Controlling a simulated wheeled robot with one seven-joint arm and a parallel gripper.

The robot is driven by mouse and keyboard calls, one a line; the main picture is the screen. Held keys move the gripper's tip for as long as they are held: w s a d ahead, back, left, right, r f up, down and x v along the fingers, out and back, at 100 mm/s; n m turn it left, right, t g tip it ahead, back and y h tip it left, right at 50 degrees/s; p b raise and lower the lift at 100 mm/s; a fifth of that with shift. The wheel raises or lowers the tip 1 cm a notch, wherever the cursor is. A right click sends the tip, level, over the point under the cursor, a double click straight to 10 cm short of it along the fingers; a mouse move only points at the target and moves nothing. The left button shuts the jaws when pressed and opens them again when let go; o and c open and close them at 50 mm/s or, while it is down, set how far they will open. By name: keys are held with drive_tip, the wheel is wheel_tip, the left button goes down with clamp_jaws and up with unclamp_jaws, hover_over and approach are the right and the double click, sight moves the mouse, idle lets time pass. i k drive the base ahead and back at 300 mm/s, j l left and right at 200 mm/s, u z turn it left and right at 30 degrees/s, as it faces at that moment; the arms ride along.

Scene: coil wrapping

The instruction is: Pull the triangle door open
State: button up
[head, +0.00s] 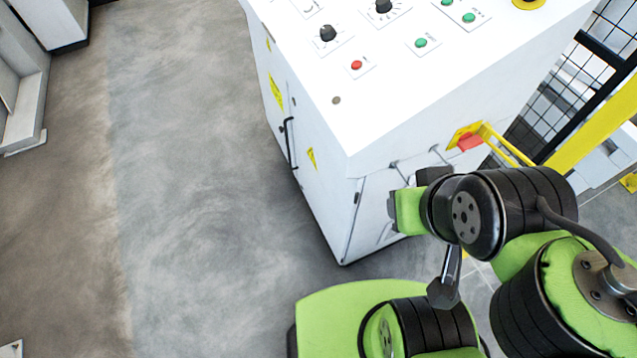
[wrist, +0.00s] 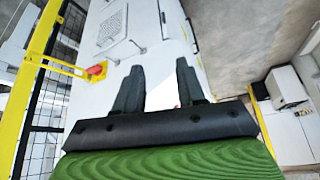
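The white cabinet (head: 420,85) stands at the centre of the head view. Its left face carries a black handle (head: 290,143), a larger yellow label (head: 276,92) and a small yellow label (head: 312,159) that may be the triangle mark. Its front face (head: 375,205) has thin metal handles (head: 399,172) near my arm. I cannot tell for sure which panel is the triangle door. My gripper (wrist: 158,76) shows in the wrist view with two dark fingers apart and nothing seen between them but white panel surface. In the head view my wrist hides part of the front face, and contact is unclear.
A red knob on a yellow plate (head: 467,138) sticks out at the cabinet's right. A yellow post (head: 598,122) and black mesh fence (head: 565,90) stand behind it. Grey floor (head: 200,200) left of the cabinet is clear.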

sight(332, 198)
drive_tip(key=i+j, duration=0.1)
drive_tip(key=j, duration=0.2)
drive_tip(key=i+j+u, duration=0.15)
drive_tip(key=j, duration=0.15)
drive_tip(key=i+j, duration=0.1)
drive_tip(key=j, duration=0.2)
drive_tip(key=i+j+u, duration=0.15)
drive_tip(key=i+j, duration=0.1)
drive_tip(key=i, duration=0.1)
